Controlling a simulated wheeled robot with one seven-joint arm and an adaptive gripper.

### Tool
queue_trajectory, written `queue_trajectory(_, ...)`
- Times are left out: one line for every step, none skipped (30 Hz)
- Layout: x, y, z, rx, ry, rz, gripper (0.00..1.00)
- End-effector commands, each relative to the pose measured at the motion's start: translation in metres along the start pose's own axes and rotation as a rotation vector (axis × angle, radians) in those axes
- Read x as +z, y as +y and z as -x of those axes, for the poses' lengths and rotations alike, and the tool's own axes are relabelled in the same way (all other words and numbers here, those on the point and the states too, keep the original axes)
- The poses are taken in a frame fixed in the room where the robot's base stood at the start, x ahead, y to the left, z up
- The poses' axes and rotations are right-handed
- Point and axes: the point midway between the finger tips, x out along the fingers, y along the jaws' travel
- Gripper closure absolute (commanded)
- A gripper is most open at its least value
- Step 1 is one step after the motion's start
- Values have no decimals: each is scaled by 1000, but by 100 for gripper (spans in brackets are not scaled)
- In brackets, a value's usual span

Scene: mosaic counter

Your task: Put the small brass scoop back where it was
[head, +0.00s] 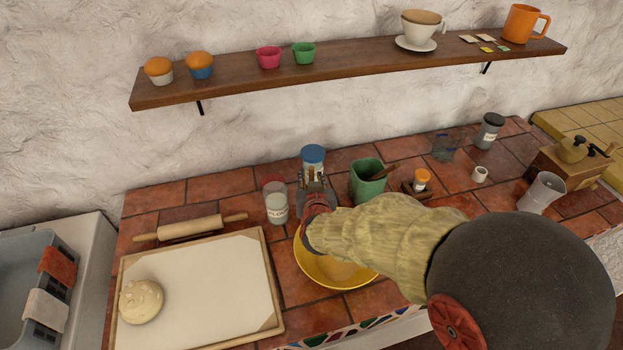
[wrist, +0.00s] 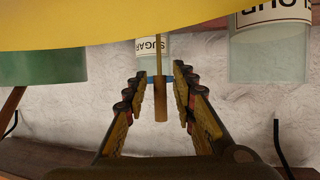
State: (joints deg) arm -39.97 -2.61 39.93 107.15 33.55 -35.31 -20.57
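My gripper (head: 313,180) is above the far side of the yellow bowl (head: 340,283). In the wrist view, which looks upside down, a thin brass rod with a thicker handle, seemingly the scoop (wrist: 160,102), shows between my two fingers (wrist: 160,85). A gap shows on each side of the handle, so the fingers are open and apart from it. The rod runs toward the yellow bowl (wrist: 110,25); its other end is hidden. In the head view I cannot make out the scoop.
A blue-lidded sugar jar (head: 313,155) stands just behind my gripper, a flour jar (head: 276,205) to the left and a green utensil pot (head: 367,184) to the right. A pastry board (head: 271,262) and rolling pin (head: 190,227) lie left. The shelf (head: 350,66) hangs above.

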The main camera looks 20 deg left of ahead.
Motion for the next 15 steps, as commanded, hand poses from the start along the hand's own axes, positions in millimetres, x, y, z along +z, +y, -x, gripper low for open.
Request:
queue_trajectory(0,0,0,0,0,0,71)
queue_trajectory(0,0,0,0,0,0,71)
queue_trajectory(0,0,0,0,0,0,71)
queue_trajectory(0,0,0,0,0,0,71)
queue_trajectory(0,0,0,0,0,0,71)
queue_trajectory(0,0,0,0,0,0,71)
queue_trajectory(0,0,0,0,0,0,71)
queue_trajectory(0,0,0,0,0,0,71)
queue_trajectory(-1,0,0,0,0,0,71)
queue_trajectory(-2,0,1,0,0,0,71)
queue_trajectory(-4,0,2,0,0,0,71)
queue_trajectory(-4,0,6,-1,0,0,71)
queue_trajectory(-4,-1,9,-1,0,0,71)
queue_trajectory(-5,-1,13,-2,1,0,71)
queue_trajectory(-5,-1,20,-2,1,0,71)
